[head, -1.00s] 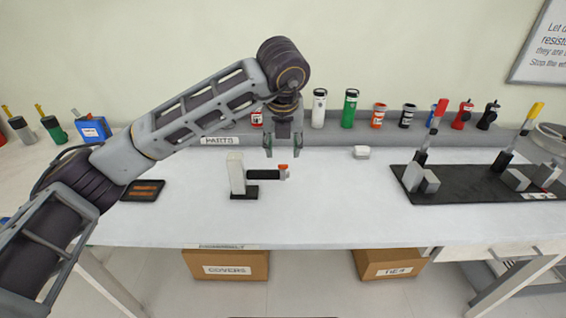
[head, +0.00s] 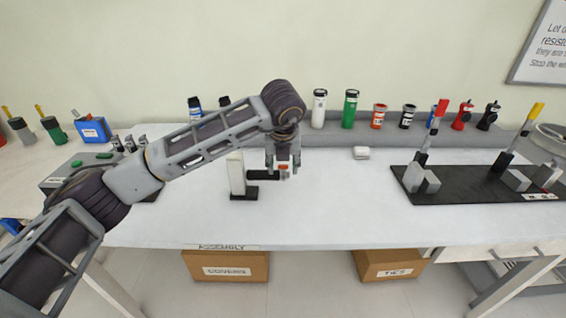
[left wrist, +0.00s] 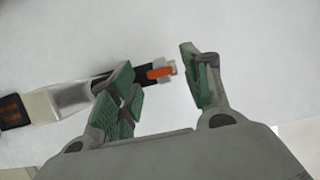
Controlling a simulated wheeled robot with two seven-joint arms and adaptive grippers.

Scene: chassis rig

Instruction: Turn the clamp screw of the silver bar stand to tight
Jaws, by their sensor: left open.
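The silver bar stand (head: 236,173) stands on a small black base on the white bench. A black arm (head: 262,175) reaches right from it to a small grey clamp end with an orange-red clamp screw (head: 284,167). In the left wrist view, the orange screw (left wrist: 159,72) appears between the fingers, and the pale upright (left wrist: 72,97) lies to the left, partly behind a finger. My left gripper (head: 283,163) points down over the clamp end, open, one finger on either side of the screw. I cannot tell whether either finger touches it. My right gripper is not in view.
Several bottles and cans line the rear ledge (head: 340,136).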

